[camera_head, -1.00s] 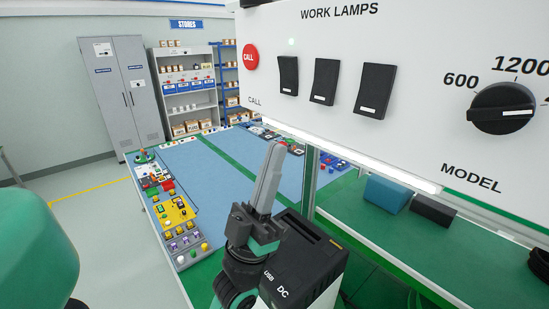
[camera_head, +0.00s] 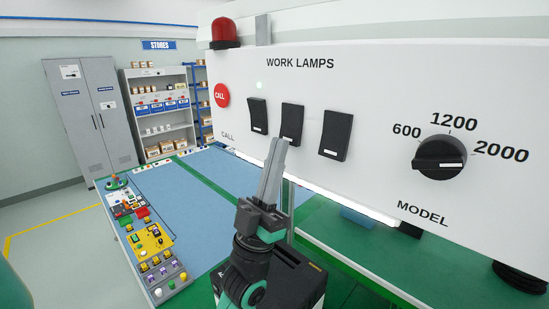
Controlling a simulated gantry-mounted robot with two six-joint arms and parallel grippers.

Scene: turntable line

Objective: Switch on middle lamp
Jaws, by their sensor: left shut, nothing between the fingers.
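Three black rocker switches sit in a row under the words WORK LAMPS on a white panel (camera_head: 380,90). The middle switch (camera_head: 291,121) is between the left switch (camera_head: 257,114) and the right switch (camera_head: 336,134). Each has a white mark near its lower end. My right gripper is out of view.
A red CALL button (camera_head: 221,95) is left of the switches, and a black MODEL knob (camera_head: 440,157) is to the right. A red beacon (camera_head: 225,32) stands on top of the panel. Below is a blue-topped table (camera_head: 215,170) with small parts along its edge.

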